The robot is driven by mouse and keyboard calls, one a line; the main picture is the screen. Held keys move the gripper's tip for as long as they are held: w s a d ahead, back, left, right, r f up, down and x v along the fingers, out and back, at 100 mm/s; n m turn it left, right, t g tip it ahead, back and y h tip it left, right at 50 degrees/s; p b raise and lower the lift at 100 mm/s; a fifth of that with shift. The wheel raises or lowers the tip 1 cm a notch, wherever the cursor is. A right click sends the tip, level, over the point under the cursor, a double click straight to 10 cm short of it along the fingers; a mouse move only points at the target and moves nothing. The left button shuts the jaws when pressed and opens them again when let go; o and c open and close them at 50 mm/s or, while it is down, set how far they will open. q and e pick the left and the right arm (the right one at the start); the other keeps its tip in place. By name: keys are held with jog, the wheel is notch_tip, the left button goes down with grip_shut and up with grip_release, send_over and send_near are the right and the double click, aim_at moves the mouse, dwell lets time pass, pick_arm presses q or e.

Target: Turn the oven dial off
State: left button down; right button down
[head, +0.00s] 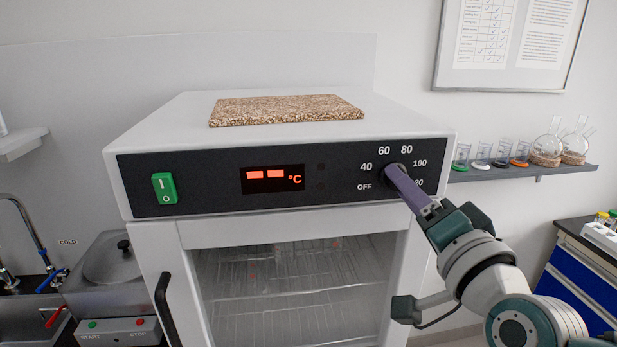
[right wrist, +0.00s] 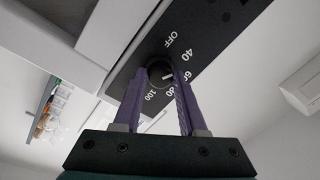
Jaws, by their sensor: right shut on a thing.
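The oven (head: 270,225) is a white box with a black control panel. Its dial (right wrist: 158,74) is a small dark round knob at the panel's right, ringed by marks from OFF through 40, 60, 80 and 100. My right gripper (head: 392,170) has purple fingers and reaches the dial from the lower right. In the right wrist view the fingers (right wrist: 160,80) sit on either side of the dial, shut on it. In the head view the fingers hide most of the dial and part of the scale. My left gripper is not in view.
The display (head: 272,179) shows two red dashes and °C. A green rocker switch (head: 164,188) is at the panel's left. A cork-like board (head: 287,110) lies on top. The glass door (head: 290,290) below is closed. A glassware shelf (head: 520,173) hangs at right.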

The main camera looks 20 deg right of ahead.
jog(key=shift+r+n+g+y+p, duration=0.2)
jog(key=shift+n+p, duration=0.6)
jog(key=shift+n, duration=1.8)
jog(key=shift+n+g+y+p, duration=0.25)
jog(key=shift+n+p, duration=0.55)
jog(key=shift+n, duration=1.8)
jog(key=shift+c, duration=2.3)
grip_release()
